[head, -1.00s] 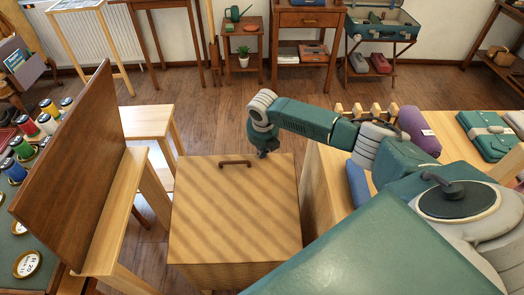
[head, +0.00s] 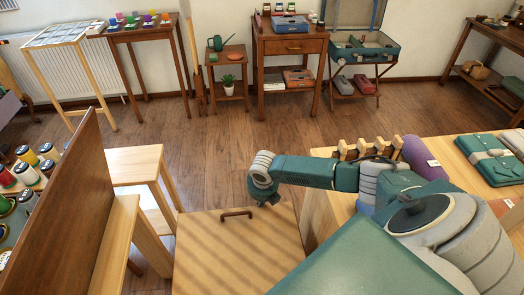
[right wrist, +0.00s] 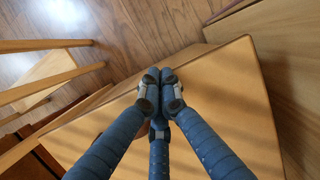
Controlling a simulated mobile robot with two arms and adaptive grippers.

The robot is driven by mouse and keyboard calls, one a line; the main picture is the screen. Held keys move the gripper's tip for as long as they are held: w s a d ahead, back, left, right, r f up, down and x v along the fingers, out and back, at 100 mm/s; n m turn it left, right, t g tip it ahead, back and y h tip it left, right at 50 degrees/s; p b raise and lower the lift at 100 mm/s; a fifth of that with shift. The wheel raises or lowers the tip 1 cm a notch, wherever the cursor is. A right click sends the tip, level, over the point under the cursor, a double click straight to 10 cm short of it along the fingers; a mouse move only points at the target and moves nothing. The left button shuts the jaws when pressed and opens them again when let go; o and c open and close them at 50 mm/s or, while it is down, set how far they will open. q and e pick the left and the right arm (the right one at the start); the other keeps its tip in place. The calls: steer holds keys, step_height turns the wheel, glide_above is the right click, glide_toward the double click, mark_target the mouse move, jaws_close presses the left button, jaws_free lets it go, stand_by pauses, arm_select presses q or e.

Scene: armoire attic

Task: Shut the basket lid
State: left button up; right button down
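The basket is a light wooden box with a flat, diagonally striped lid (head: 235,255). A small dark handle (head: 237,213) sits near the lid's far edge. The lid looks flat and level; the bottom of the picture cuts off its near part, so the front seam is hidden. My right gripper (head: 267,203) is at the lid's far edge, right of the handle. In the right wrist view, the fingertips of my right gripper (right wrist: 159,75) are together over the lid (right wrist: 225,85), with nothing between them. Contact with the lid is unclear. My left gripper is not in view.
A light table (head: 330,210) with a purple roll (head: 425,157) and a green case (head: 490,158) is close on the right. Open floor (head: 200,125) lies beyond the basket.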

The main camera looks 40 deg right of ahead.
steer(key=v, duration=1.1)
steer(key=shift+r, duration=0.4)
